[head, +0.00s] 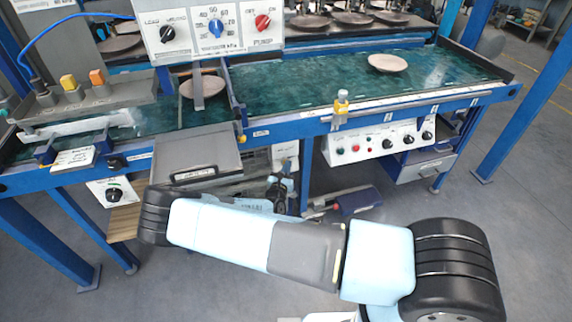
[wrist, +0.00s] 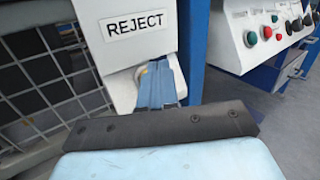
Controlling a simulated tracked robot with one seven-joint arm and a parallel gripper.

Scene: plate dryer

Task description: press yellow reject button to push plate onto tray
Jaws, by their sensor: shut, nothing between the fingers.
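In the wrist view, a white box (wrist: 112,55) carries a REJECT label. A yellow button (wrist: 146,73) shows below the label, mostly hidden behind my gripper (wrist: 160,72). My gripper's blue fingers are shut with nothing between them. Their tips overlap the button in the picture; I cannot tell whether they touch it. In the head view, one pale plate (head: 203,86) lies on the green belt at the left, partly behind a metal bar. Another plate (head: 388,63) lies farther right. A grey tray-like surface (head: 190,143) sits at the belt's front edge.
A wire grid (wrist: 40,85) stands left of the REJECT box. A blue post (wrist: 194,45) and a white control panel (wrist: 250,35) with buttons and knobs are to its right. Open floor lies at the right.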

